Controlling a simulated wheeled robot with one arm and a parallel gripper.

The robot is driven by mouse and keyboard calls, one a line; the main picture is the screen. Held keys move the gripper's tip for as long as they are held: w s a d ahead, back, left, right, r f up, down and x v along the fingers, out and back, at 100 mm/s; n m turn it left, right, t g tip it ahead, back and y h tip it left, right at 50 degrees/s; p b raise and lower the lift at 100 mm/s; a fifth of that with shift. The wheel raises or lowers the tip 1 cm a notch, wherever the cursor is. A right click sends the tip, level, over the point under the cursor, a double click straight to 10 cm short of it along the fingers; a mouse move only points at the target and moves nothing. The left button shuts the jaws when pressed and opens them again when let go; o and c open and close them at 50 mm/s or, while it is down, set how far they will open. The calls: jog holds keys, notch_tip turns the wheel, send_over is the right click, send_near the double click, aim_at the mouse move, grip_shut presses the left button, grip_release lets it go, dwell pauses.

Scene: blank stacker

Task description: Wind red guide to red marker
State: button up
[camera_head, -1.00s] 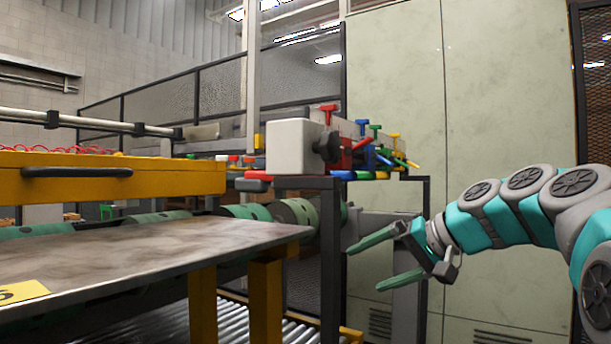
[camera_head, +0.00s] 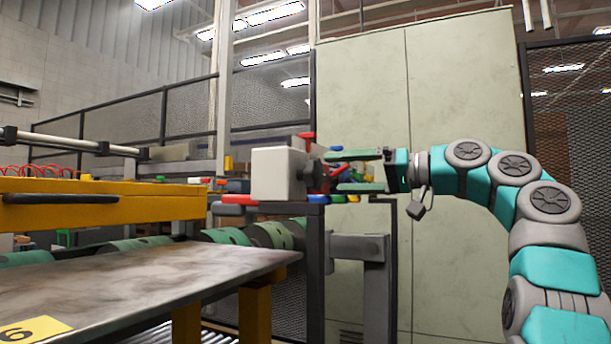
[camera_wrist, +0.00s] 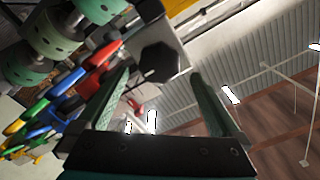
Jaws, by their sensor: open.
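Red parts (camera_head: 306,136) stand behind the light grey box (camera_head: 278,174); which is the red guide and which the red marker, I cannot tell. In the wrist view the black knob (camera_wrist: 159,62) lies ahead, between the fingertips, on the box. My gripper (camera_head: 334,172) is open, one finger above the other, with its tips close to the box's right side. Contact with the knob cannot be told. Red handles (camera_wrist: 98,57) show left of the fingers in the wrist view.
Blue, green and yellow handles (camera_wrist: 28,112) fan out at the left of the wrist view. A yellow beam (camera_head: 110,208) and a metal table (camera_head: 150,285) fill the left. A dark post (camera_head: 315,260) stands under the box. A pale cabinet (camera_head: 450,90) stands behind.

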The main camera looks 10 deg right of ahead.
aim_at(321, 175)
jog(key=x, duration=0.7)
jog(key=shift+d, duration=0.1)
jog(key=shift+c, duration=0.2)
jog(key=c, duration=1.2)
jog(key=shift+f+n, duration=0.15)
jog(key=shift+n, duration=0.55)
jog(key=shift+n+p, duration=0.5)
jog(key=shift+n, duration=0.5)
jog(key=shift+n+p, duration=0.35)
jog(key=shift+n, duration=0.25)
jog(key=n+p, duration=0.2)
jog(key=n, duration=0.2)
jog(key=shift+n, duration=0.3)
